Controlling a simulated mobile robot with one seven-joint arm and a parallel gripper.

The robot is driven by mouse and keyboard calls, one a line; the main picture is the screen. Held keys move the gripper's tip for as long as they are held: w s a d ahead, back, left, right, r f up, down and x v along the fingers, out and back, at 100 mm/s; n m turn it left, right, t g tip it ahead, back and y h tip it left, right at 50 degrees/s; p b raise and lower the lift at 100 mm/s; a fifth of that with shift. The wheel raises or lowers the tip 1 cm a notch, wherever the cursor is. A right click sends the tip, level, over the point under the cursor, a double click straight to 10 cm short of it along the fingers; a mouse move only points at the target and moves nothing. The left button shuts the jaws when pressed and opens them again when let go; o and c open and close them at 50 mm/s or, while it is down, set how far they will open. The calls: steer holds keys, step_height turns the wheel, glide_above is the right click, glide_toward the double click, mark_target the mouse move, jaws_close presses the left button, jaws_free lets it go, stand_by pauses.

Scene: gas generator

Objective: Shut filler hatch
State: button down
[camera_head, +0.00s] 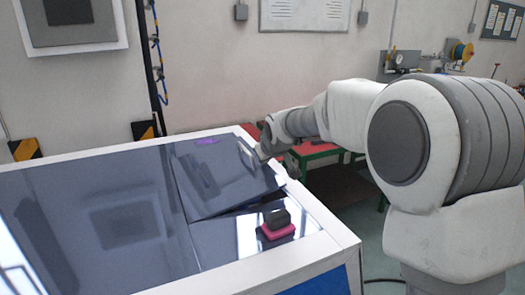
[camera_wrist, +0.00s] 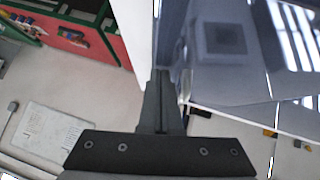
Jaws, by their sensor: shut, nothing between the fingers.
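The filler hatch (camera_head: 215,180) is a dark glossy panel in the top of the generator (camera_head: 95,215). It stands tilted a little open, its near edge raised above the surface around it. A dark gap shows under that edge. My gripper (camera_head: 262,154) is at the hatch's right side in the head view, close to its edge; whether it touches is unclear. In the wrist view the fingers (camera_wrist: 161,73) are together and empty, just left of the hatch's glossy face (camera_wrist: 235,85).
A pink-and-black filler cap (camera_head: 278,224) stands on the top in front of the hatch. A white rim (camera_head: 325,232) borders the top. A red-topped green table (camera_head: 318,149) stands behind. My arm fills the right side.

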steer(key=shift+w+d+f, duration=0.1)
steer(key=shift+d+f, duration=0.05)
steer(key=shift+f, duration=0.45)
